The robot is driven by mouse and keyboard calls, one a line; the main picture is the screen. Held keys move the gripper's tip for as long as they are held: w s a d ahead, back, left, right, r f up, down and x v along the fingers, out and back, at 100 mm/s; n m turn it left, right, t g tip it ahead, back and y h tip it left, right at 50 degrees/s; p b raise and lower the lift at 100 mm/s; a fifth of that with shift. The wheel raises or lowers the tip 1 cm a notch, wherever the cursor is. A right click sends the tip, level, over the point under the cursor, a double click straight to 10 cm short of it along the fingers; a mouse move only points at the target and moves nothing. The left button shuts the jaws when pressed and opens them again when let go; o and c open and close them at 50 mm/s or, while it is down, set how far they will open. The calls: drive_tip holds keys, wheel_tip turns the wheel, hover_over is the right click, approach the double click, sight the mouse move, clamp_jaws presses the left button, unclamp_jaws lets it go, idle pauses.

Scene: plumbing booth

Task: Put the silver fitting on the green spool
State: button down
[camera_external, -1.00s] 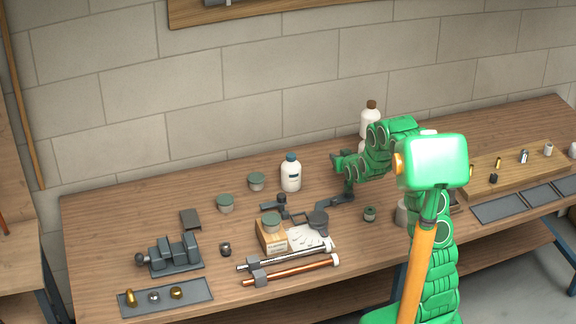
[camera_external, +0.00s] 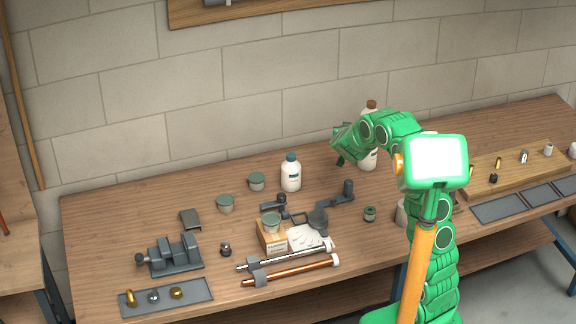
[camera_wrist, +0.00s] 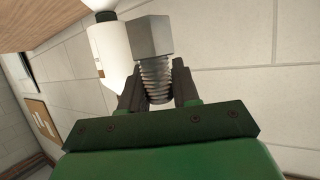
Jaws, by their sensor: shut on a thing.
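The silver fitting (camera_wrist: 152,38) has a square-edged head and a threaded shank in the wrist view. My gripper (camera_wrist: 157,88) is shut on its threaded shank, with the head pointing away from the fingers. In the external view my gripper (camera_external: 341,158) is raised above the back of the bench, near the white bottles; the fitting cannot be made out there. A small green spool-like piece (camera_external: 370,214) stands on the bench, below and to the right of my gripper, apart from it.
A white bottle with a blue cap (camera_external: 291,174) and a brown-capped bottle (camera_external: 369,155) stand near the gripper. Dark pipe tools (camera_external: 330,203), a cardboard box (camera_external: 271,240) and a vise (camera_external: 174,256) lie left. A wooden tray (camera_external: 515,168) is at right.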

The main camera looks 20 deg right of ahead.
drive_tip(key=shift+s+d+r+m+g+h, duration=0.35)
drive_tip(key=shift+s+m, duration=0.15)
drive_tip(key=shift+s, duration=0.1)
drive_tip(key=s+d+f+m+g+h, duration=0.1)
drive_tip(key=s+d+m+g+h, duration=0.2)
drive_tip(key=s, duration=0.5)
drive_tip(key=m+g+h, duration=0.3)
drive_tip(key=m, duration=0.1)
hover_over(373, 208)
wheel_tip(373, 208, down, 5)
drive_tip(key=shift+f, duration=4.05)
drive_tip(key=c, duration=0.8)
unclamp_jaws()
drive_tip(key=shift+f, duration=0.1)
